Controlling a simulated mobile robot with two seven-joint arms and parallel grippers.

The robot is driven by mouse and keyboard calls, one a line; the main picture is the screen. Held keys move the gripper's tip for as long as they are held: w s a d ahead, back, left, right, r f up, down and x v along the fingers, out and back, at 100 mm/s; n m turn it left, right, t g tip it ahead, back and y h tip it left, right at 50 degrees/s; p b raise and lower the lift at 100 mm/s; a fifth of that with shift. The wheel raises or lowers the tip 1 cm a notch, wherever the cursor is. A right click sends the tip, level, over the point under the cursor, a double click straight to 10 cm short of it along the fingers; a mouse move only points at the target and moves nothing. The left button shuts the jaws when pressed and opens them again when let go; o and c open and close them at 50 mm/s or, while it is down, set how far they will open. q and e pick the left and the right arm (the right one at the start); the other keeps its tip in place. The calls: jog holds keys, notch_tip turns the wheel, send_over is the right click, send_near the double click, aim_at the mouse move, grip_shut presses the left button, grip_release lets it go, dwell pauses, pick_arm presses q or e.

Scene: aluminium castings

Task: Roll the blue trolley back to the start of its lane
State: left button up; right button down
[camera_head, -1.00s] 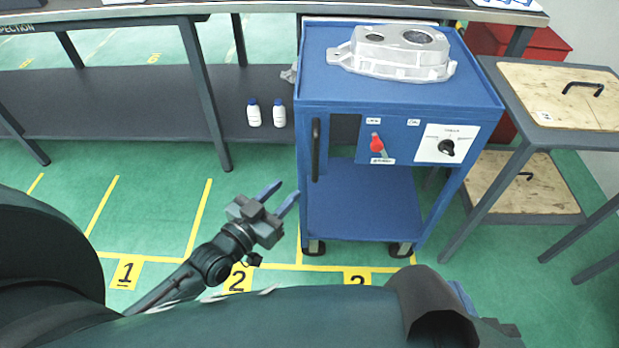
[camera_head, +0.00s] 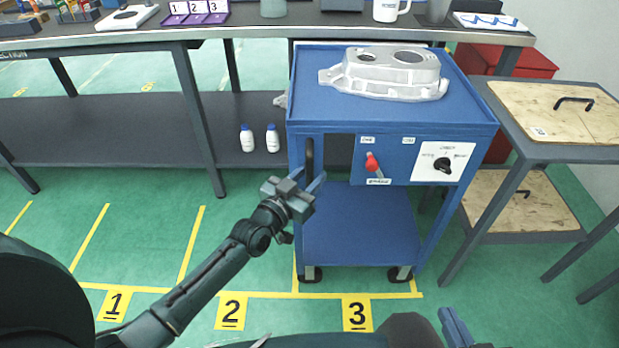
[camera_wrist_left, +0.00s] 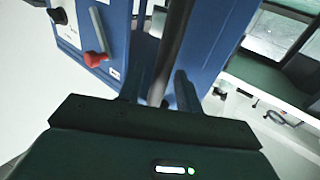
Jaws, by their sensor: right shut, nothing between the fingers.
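The blue trolley (camera_head: 360,228) stands upright in the lane marked 3, its front wheels close behind the yellow cross line. Its black vertical handle (camera_head: 309,157) is at its front left edge. My left gripper (camera_head: 308,182) is at the handle's lower end. In the left wrist view my left gripper (camera_wrist_left: 160,92) is open, and the handle (camera_wrist_left: 172,50) runs between its fingers with gaps at the sides. My right gripper (camera_head: 455,326) is low at the bottom edge, shut and empty, away from the trolley.
A grey casting (camera_head: 390,75) lies on the trolley top. A red lever (camera_head: 372,163) and a dial (camera_head: 443,164) are on its front. A dark workbench (camera_head: 130,115) with two white bottles (camera_head: 259,139) stands left and behind. A wood-topped table (camera_head: 545,112) is close on the right. Floor in front is clear.

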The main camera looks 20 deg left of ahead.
pick_arm(q)
jog(key=shift+w, duration=0.1)
jog(key=shift+c, duration=0.3)
grip_shut()
